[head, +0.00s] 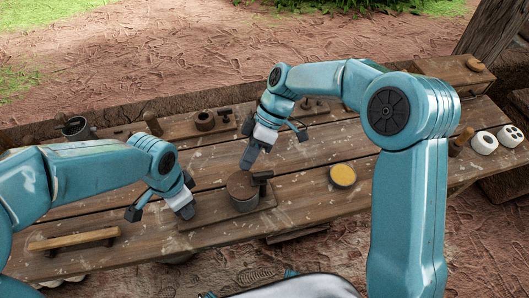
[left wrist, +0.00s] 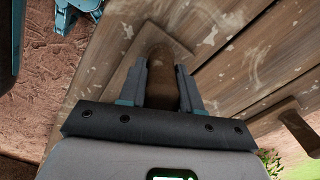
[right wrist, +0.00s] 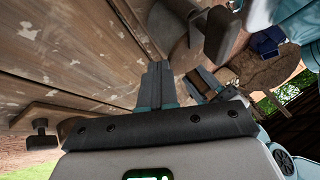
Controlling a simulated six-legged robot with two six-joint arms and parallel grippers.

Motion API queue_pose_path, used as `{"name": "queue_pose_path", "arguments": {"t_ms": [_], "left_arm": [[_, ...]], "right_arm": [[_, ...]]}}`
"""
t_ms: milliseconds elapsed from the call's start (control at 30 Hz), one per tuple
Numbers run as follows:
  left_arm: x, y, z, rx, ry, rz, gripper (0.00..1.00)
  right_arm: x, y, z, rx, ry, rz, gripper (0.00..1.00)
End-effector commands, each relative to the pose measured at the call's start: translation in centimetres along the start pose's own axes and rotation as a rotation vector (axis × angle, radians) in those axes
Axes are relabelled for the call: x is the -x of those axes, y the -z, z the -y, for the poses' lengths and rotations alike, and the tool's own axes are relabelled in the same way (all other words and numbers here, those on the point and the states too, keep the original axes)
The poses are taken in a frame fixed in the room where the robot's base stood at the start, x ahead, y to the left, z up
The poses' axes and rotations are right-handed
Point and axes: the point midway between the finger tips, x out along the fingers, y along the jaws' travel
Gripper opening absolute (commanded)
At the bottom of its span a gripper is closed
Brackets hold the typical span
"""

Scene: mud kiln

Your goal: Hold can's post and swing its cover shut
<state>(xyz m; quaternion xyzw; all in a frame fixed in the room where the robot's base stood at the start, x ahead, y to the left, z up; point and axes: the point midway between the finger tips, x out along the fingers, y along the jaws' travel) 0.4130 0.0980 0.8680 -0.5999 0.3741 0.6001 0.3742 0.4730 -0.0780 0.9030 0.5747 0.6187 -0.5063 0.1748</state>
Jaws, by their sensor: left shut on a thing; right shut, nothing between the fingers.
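The can (head: 243,198) is a short brown cylinder on a wooden board (head: 205,216) in the middle of the table. Its round brown top shows, with a dark block (head: 262,177) at its right side; I cannot tell how far the cover is swung. My left gripper (head: 186,209) is at the board's left end, shut on a brown rounded post (left wrist: 170,72), which it hides in the head view. My right gripper (head: 247,163) is shut and empty, just above and behind the can. In the right wrist view its closed fingers (right wrist: 157,70) are beside the can (right wrist: 172,25).
A yellow-topped round dish (head: 342,176) stands right of the can. A wooden bar handle (head: 75,239) lies front left. A second board with a small ring-like pot (head: 206,120) is behind, with a dark cup (head: 74,127) at far left. White round pieces (head: 484,142) are far right.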

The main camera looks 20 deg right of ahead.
Motion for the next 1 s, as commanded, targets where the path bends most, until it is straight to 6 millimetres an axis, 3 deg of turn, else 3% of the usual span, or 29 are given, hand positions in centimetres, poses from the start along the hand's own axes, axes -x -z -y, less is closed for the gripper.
{"name": "queue_pose_path", "arguments": {"t_ms": [633, 1000], "left_arm": [[0.1, 0.1, 0.0, 0.0, 0.001, -0.002, 0.0], [0.1, 0.0, 0.0, 0.001, 0.001, -0.002, 0.0]], "right_arm": [[-0.1, 0.1, 0.1, -0.002, -0.001, -0.001, 0.0], [0.6, -1.3, 0.3, -0.002, -0.001, -0.002, 0.0]]}}
